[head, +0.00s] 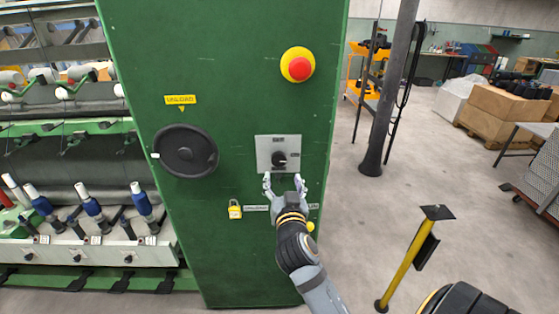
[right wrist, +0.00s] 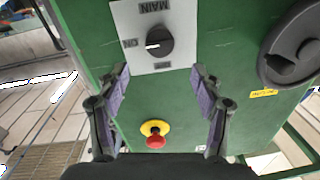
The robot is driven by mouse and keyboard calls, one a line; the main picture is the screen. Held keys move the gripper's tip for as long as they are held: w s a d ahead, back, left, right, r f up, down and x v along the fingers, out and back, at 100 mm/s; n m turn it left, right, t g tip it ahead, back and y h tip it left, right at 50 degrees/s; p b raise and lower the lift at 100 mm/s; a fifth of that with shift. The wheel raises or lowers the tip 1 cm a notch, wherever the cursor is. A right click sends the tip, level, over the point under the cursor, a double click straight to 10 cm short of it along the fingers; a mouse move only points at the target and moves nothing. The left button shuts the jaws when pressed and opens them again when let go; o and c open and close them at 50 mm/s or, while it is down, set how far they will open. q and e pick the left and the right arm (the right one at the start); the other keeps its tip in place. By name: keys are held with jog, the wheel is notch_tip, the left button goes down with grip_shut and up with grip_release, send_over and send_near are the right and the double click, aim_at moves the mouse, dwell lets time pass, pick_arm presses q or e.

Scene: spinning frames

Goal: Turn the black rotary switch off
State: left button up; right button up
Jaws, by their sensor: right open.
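The black rotary switch (head: 279,159) sits on a grey plate (head: 264,143) on the front of a green cabinet. It also shows in the right wrist view (right wrist: 160,42), where its white pointer mark points left toward the ON label. In the head view the pointer side faces right. My right gripper (head: 283,183) is open and empty just below the switch in the head view. In the right wrist view its two fingers (right wrist: 160,76) are spread, with the knob beyond the tips and apart from them. My left gripper is not in view.
A red and yellow emergency button (head: 298,65) is higher on the cabinet. A black handwheel (head: 185,151) is left of the switch, and a yellow padlock (head: 235,209) hangs lower left. A yellow post (head: 405,262) stands on the floor at the right.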

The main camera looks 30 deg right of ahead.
aim_at(279, 161)
jog(key=p+x, duration=0.3)
jog(key=x, duration=0.6)
jog(key=shift+w+d+r, duration=0.1)
jog(key=shift+w+r, duration=0.05)
jog(key=shift+w+d, duration=0.1)
jog(key=shift+w, duration=0.1)
jog(key=c, duration=1.1)
jog(key=shift+c, duration=0.2)
